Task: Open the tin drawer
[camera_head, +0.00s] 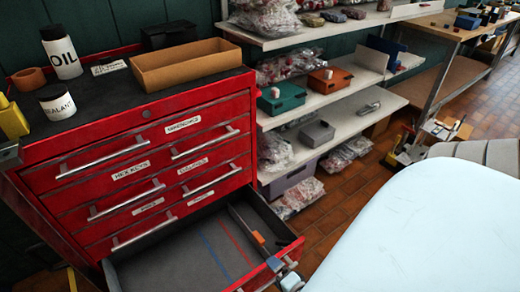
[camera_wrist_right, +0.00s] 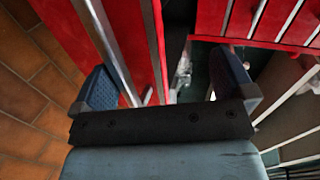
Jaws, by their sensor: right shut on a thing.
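The red metal tool cabinet (camera_head: 150,150) stands at the left in the head view. Its bottom drawer (camera_head: 190,255) is pulled well out, showing a grey floor with a blue and a red line. A small orange thing (camera_head: 258,238) shows by its right wall. My right gripper (camera_head: 282,268) is at the drawer's front edge, shut on its handle. In the wrist view the pale handle bar (camera_wrist_right: 108,48) runs by the left finger, and the red drawer front lies beside it. The contact itself is partly hidden. My left gripper is not in view.
The upper drawers are closed. An oil bottle (camera_head: 61,52), a sealant jar (camera_head: 56,101) and a cardboard tray (camera_head: 187,65) stand on the cabinet top. Shelves (camera_head: 340,105) with boxes and bags stand to the right. Brown floor tiles (camera_head: 335,195) lie beyond the drawer.

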